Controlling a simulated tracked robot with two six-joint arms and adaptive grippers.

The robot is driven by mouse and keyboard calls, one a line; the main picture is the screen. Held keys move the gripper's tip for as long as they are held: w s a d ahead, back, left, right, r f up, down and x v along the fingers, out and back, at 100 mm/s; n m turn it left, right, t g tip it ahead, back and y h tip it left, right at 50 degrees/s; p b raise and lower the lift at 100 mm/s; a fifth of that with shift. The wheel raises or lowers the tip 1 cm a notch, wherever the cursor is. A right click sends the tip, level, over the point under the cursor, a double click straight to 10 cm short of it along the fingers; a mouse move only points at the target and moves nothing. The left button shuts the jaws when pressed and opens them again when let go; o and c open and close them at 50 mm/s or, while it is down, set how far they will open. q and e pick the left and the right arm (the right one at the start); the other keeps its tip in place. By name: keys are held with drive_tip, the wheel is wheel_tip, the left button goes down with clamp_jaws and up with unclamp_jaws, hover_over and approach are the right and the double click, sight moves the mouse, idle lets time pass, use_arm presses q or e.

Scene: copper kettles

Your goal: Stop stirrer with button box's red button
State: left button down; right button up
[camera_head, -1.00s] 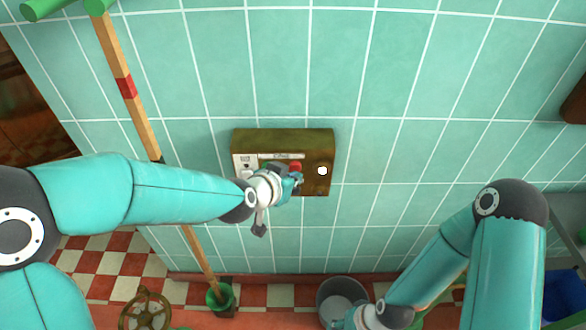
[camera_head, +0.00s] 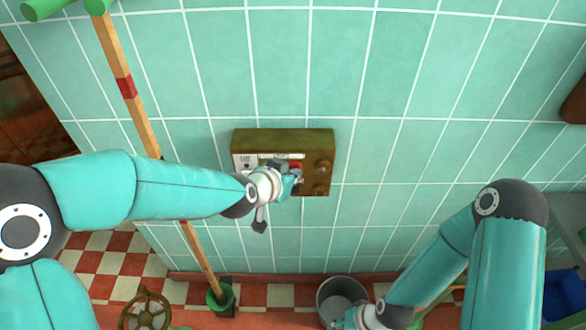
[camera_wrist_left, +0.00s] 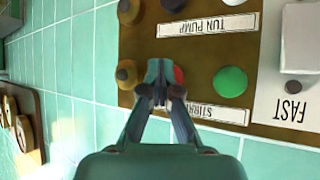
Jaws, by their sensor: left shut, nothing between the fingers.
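The button box (camera_head: 283,142) is mounted on the tiled wall. The left wrist view shows it upside down, with a label partly covered by my gripper (camera_wrist_left: 205,113) whose visible letters fit STIRRER. Beside this label are a green button (camera_wrist_left: 231,81) and a red button (camera_wrist_left: 179,75), mostly hidden behind my fingertips. The red button also shows in the head view (camera_head: 297,166). My left gripper (camera_wrist_left: 162,76) is shut and empty, its tips at the red button; contact cannot be told. The lamp in that row (camera_head: 322,170) is dark. My right gripper (camera_head: 345,319) is low, by a bucket; its jaws are unclear.
A TUN PUMP label (camera_wrist_left: 208,24) marks the other row of the box. A wooden pole (camera_head: 143,118) leans at the left. A grey bucket (camera_head: 341,291) stands on the floor below, near a handwheel (camera_head: 146,309). The wall right of the box is bare.

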use_arm(q)
drive_tip(key=shift+s, duration=0.85)
drive_tip(key=s, duration=0.5)
idle(0.3)
idle(0.6)
